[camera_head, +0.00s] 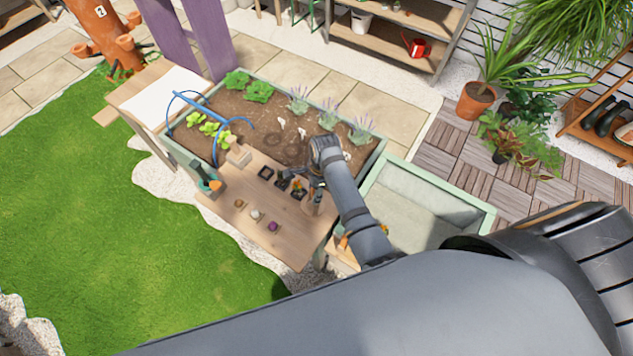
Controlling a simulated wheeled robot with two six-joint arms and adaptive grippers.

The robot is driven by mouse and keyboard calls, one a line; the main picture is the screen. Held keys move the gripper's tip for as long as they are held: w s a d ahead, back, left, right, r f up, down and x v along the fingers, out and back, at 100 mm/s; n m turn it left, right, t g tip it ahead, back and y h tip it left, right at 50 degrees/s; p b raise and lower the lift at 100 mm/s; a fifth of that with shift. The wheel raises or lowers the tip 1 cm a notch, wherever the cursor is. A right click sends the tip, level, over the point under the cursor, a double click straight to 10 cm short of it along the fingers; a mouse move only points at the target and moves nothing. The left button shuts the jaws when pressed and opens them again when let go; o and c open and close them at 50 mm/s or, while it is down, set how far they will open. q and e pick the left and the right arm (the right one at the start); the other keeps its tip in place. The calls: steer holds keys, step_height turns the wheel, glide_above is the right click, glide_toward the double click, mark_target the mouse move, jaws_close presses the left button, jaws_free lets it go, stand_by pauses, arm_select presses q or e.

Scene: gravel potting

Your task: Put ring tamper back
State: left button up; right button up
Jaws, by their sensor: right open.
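My right gripper (314,187) is small and partly hidden by its own arm. It is open above the right side of the wooden work board, beside the small dark pots. A small upright object (318,207) shows just below its fingers. It may be the ring tamper, but it is too small to tell, and I cannot tell whether the fingers touch it. Three small dark pots (282,184) stand in a row on the wooden board (225,205); the one nearest the gripper has a small plant by it. My left gripper is not in view.
The planter bed (230,107) with plants and blue hoops lies behind. A pale green-rimmed bin (415,205) stands right of my forearm.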

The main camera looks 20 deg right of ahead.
steer(key=r, duration=0.6)
steer(key=d+r, duration=0.1)
steer(key=r, duration=0.2)
steer(key=shift+s, duration=0.15)
steer(key=shift+o, duration=0.2)
